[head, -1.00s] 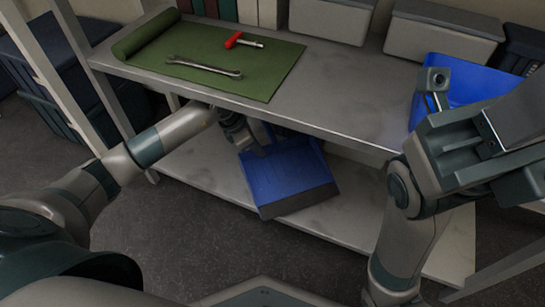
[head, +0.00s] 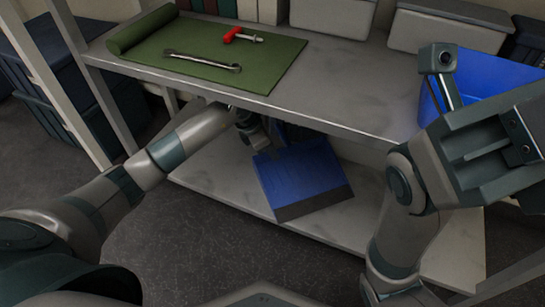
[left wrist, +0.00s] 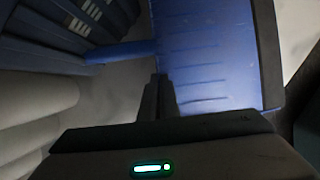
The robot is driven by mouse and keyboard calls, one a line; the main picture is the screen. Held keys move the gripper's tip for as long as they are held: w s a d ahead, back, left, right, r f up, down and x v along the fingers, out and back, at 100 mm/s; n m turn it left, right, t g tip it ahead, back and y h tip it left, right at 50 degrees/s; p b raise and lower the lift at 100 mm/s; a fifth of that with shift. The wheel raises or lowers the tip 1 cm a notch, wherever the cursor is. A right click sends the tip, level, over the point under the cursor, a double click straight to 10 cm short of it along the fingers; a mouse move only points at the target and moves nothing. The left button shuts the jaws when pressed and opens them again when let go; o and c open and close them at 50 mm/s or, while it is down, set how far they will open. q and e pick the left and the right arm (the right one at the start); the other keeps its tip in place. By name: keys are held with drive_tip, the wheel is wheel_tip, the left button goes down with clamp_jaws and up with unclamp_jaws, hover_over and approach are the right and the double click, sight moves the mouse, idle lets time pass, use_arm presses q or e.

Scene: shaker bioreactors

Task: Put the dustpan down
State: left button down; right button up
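The blue dustpan (head: 300,178) with a dark front lip is at the lower shelf, below the worktop, its lip towards the shelf's front edge. Whether it rests flat on the shelf is unclear. My left gripper (head: 262,143) is at its rear left side, under the worktop's edge. In the left wrist view, the dark fingers (left wrist: 159,88) are close together at the dustpan's rear edge (left wrist: 205,60) and look shut on it. A blue bar, seemingly its handle (left wrist: 125,51), runs left from it. My right arm is at the right; its fingertips cannot be made out.
The lower shelf (head: 395,225) has bare room right of the dustpan. The worktop (head: 345,85) overhangs it and carries a green mat (head: 275,70), a wrench (head: 203,61) and a red-handled tool (head: 240,36). A blue bin (head: 490,80) stands at the right, beside my right arm.

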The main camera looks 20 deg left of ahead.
use_arm(q)
drive_tip(key=shift+f, duration=0.45)
drive_tip(key=c, duration=2)
unclamp_jaws()
